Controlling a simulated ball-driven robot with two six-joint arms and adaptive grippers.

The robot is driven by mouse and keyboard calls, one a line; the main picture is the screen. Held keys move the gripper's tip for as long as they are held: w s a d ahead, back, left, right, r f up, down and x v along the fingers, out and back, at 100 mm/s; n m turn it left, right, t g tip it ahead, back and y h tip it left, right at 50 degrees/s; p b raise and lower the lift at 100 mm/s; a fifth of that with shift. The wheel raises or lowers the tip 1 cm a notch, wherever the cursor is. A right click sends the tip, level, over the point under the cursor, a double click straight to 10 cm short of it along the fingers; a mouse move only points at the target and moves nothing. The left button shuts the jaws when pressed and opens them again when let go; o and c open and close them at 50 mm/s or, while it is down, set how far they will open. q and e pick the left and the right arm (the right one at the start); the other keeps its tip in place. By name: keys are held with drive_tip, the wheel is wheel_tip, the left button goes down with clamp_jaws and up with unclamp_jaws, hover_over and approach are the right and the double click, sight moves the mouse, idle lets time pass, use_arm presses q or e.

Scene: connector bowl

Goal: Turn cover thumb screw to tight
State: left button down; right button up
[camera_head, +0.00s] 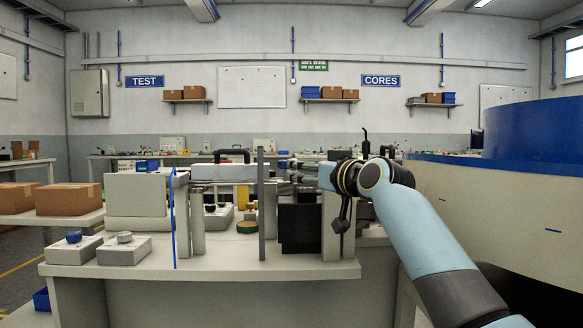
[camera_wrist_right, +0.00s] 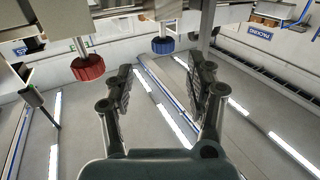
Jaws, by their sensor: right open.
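My right gripper (camera_head: 285,171) reaches in from the right at the fixture on the bench, its fingers pointing left. In the right wrist view the gripper (camera_wrist_right: 163,80) is open, with nothing between its fingers. A red ribbed knob (camera_wrist_right: 88,68) on a metal shaft is left of the fingers. A blue knob (camera_wrist_right: 163,45) on a similar shaft is just beyond the fingertips, apart from them. I cannot tell which knob is the cover thumb screw, nor how tight either is. My left gripper is not in view.
Grey posts (camera_head: 197,223) and a thin upright rod (camera_head: 261,205) stand at the fixture. Two boxes with a blue knob (camera_head: 74,237) and a grey knob (camera_head: 124,237) sit at front left. A black block (camera_head: 300,226) stands below my right gripper. The bench's front strip is clear.

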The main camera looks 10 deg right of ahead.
sight(285, 165)
drive_tip(key=b+x, duration=0.1)
drive_tip(key=x, duration=0.3)
drive_tip(key=b+x, duration=0.1)
drive_tip(key=x, duration=0.4)
drive_tip(key=shift+a, duration=0.2)
drive_tip(key=shift+w+a+b, duration=0.1)
drive_tip(key=shift+w+b, duration=0.2)
drive_tip(key=shift+w, duration=0.15)
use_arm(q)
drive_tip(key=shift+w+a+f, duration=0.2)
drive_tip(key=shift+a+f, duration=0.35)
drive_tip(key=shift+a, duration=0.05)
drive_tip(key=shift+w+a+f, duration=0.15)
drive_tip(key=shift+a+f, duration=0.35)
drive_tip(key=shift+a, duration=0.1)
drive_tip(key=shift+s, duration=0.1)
